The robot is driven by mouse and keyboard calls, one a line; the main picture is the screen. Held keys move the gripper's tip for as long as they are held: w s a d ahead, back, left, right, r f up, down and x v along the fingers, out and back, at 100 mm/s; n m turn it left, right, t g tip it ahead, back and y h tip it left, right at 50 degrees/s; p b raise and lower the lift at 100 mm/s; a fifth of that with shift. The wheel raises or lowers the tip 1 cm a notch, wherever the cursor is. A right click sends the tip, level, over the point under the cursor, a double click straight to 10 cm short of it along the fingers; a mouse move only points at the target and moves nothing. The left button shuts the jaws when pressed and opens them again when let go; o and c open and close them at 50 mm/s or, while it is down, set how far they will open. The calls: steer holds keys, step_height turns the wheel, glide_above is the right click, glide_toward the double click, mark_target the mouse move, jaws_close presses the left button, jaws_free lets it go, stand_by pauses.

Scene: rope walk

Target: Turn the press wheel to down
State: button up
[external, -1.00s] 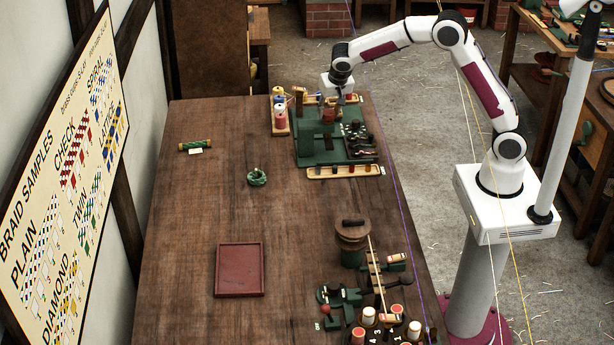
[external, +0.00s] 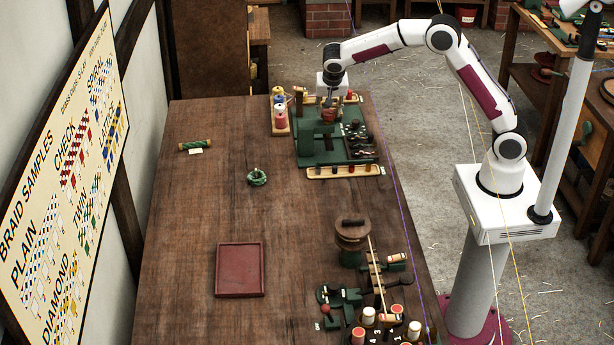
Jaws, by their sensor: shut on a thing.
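A green press (external: 318,135) stands on its green base plate at the far end of the table. A small red part (external: 328,116) shows at its top, directly under my gripper; I take it for the press wheel, though its shape is too small to make out. My gripper (external: 329,103) points down at this spot, and its fingers look shut on the red part. The fingers partly hide it, and the wheel's down mark cannot be read from here.
Spools (external: 279,108) stand in a wooden tray left of the press. Dark tools lie on its right (external: 358,138). A long tray (external: 345,171) lies in front.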

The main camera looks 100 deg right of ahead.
steer(key=o, duration=1.1)
steer(key=shift+f, duration=0.1)
steer(key=shift+n, duration=0.6)
steer(key=shift+s+n+t, duration=0.15)
steer(key=shift+n+t, duration=0.65)
steer(key=shift+n, duration=0.8)
steer(key=shift+n+t+y, duration=0.3)
steer(key=shift+n+t, duration=0.1)
steer(key=shift+n, duration=0.5)
steer(key=shift+s+d+n+t+y, duration=0.1)
steer(key=shift+n+t+y, duration=0.3)
steer(key=shift+n, duration=1.1)
